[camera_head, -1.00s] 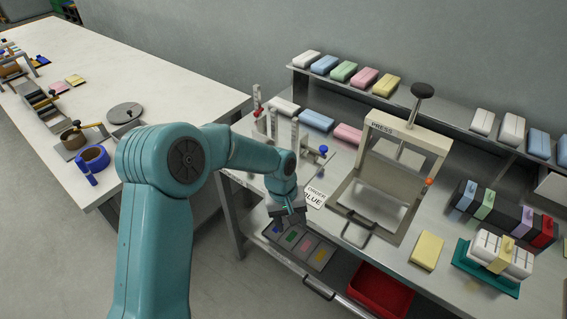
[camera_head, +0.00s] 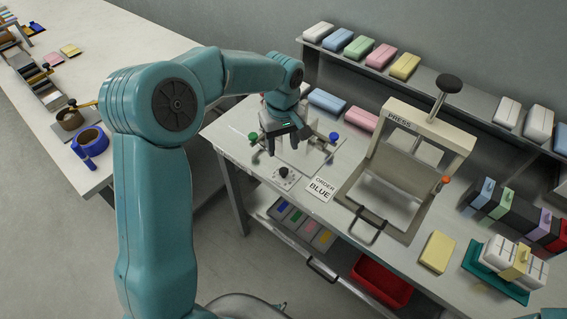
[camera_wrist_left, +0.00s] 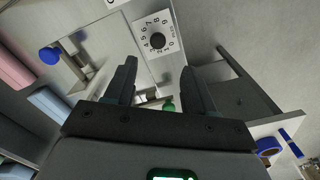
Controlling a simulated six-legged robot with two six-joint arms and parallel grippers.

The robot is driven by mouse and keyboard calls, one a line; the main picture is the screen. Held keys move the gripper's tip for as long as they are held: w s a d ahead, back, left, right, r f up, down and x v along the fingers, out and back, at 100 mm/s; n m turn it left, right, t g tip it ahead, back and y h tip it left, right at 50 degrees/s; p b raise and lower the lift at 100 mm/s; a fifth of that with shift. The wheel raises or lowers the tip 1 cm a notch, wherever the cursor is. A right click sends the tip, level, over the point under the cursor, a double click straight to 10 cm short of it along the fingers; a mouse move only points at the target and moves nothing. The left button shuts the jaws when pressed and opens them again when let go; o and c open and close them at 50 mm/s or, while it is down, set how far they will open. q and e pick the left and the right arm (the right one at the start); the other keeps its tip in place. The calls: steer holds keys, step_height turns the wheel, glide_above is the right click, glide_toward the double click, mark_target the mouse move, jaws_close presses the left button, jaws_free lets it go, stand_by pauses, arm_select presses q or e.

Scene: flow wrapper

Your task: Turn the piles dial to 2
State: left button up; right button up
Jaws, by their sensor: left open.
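The piles dial is a dark round knob (camera_head: 284,173) on a white plate near the bench's front left. In the left wrist view the knob (camera_wrist_left: 157,41) is ringed by printed numbers on its plate (camera_wrist_left: 166,24); I cannot tell which number it points to. My left gripper (camera_head: 287,146) is open and empty, pointing down above the bench, just behind the dial in the head view. In the left wrist view its two fingers (camera_wrist_left: 158,68) are spread, with the dial beyond their tips and apart from them. My right gripper is not in view.
A blue knob (camera_head: 334,136) and a green knob (camera_head: 254,140) stand on the fixture around the gripper. The press (camera_head: 383,180) stands further right. A red bin (camera_head: 381,282) sits below.

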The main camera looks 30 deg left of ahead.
mark_target(284, 170)
arm_select(q)
step_height(284, 170, down, 9)
steer(key=shift+d+f+p, duration=0.1)
steer(key=shift+f+p, duration=0.1)
steer(key=shift+p, duration=0.2)
steer(key=shift+w+d+f, duration=0.1)
steer(key=shift+w+f, duration=0.1)
steer(key=shift+f, duration=0.1)
steer(key=shift+s, duration=0.1)
steer(key=c, duration=0.4)
jaws_close()
